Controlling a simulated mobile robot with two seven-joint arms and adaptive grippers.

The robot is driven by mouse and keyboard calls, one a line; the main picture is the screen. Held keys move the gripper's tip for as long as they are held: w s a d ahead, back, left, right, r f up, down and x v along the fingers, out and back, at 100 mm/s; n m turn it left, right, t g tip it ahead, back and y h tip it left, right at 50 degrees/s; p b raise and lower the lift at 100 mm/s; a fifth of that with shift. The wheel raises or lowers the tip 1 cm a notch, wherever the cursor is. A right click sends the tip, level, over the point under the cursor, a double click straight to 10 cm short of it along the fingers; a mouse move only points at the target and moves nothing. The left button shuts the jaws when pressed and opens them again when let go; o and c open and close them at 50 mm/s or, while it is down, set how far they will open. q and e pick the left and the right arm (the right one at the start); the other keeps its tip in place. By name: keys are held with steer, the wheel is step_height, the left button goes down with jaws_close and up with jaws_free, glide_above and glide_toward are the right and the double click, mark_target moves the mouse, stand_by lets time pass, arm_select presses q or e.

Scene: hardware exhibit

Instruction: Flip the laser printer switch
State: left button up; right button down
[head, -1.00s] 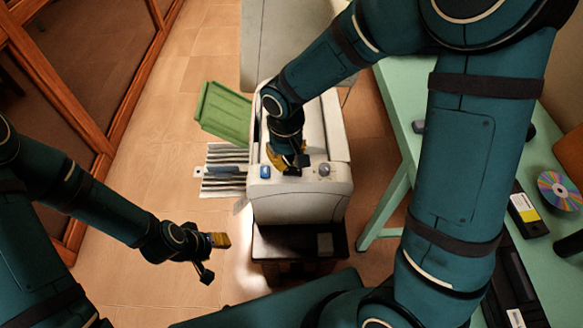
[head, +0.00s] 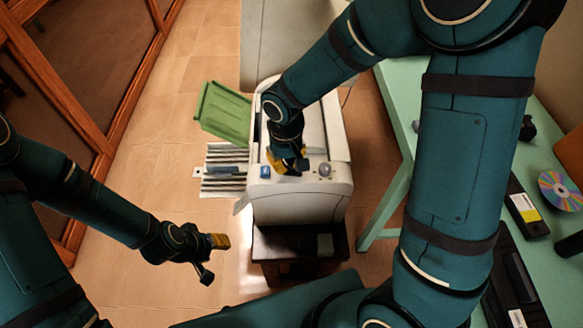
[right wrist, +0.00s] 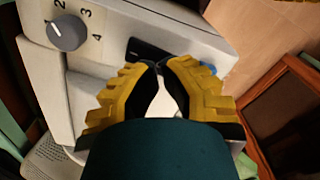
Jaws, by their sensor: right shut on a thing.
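The white laser printer (head: 298,207) stands on a dark stand in the middle of the head view. Its dark switch (right wrist: 146,50) shows in the right wrist view on the top panel, just beyond my fingertips and partly hidden by them. My right gripper (right wrist: 160,66) points down at this panel, its yellow fingers with black pads brought together at the tips, shut at the switch. In the head view the right gripper (head: 293,168) sits between a blue button and a grey knob and covers the switch. My left gripper (head: 211,258) hangs open and empty over the floor at lower left.
The grey knob (right wrist: 68,32) with numbers is beside the switch, and the blue button (head: 265,172) is on its other side. A green tray (head: 222,113) sticks out left of the printer. A green table (head: 398,185) stands at right. Floor at left is clear.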

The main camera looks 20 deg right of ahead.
steer(key=shift+f, duration=0.95)
stand_by(0.4)
steer(key=shift+r+p, duration=2.5)
steer(key=shift+r, duration=1.1)
